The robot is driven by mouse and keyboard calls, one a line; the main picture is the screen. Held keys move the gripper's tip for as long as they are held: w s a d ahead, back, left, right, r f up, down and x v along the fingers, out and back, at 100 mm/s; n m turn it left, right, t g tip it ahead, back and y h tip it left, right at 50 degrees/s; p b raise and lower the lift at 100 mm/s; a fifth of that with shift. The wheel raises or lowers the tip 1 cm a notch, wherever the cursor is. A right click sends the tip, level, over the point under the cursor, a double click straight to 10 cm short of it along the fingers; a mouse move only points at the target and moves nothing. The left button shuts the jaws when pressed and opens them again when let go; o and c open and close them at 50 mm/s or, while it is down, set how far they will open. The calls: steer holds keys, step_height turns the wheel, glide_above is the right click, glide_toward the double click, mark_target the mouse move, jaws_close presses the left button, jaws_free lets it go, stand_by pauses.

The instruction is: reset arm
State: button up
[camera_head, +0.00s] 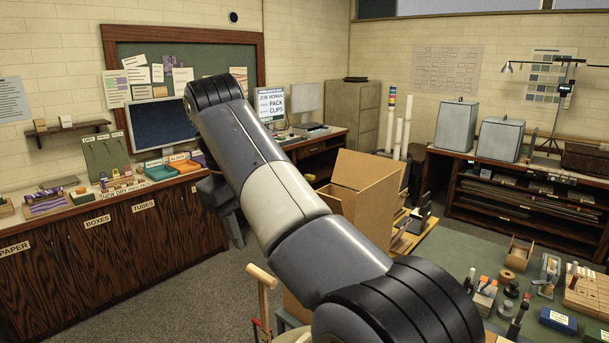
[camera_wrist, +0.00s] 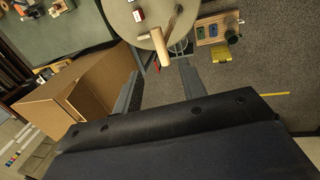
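My arm stretches from the lower right up to the left across the head view.
An open cardboard box (camera_head: 366,188) stands behind my arm. A green-topped table (camera_head: 450,235) with tools is at right. A wooden cabinet (camera_head: 95,240) with trays and a monitor (camera_head: 161,122) runs along the left wall. Carpet (camera_head: 190,290) is clear at lower left.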

mark_target(261, 276)
step_height(261, 276, down, 16)
steer(key=w+d, duration=0.1)
steer(key=shift+w+d+f, duration=0.2)
steer(key=shift+w+f, duration=0.05)
stand_by(0.4)
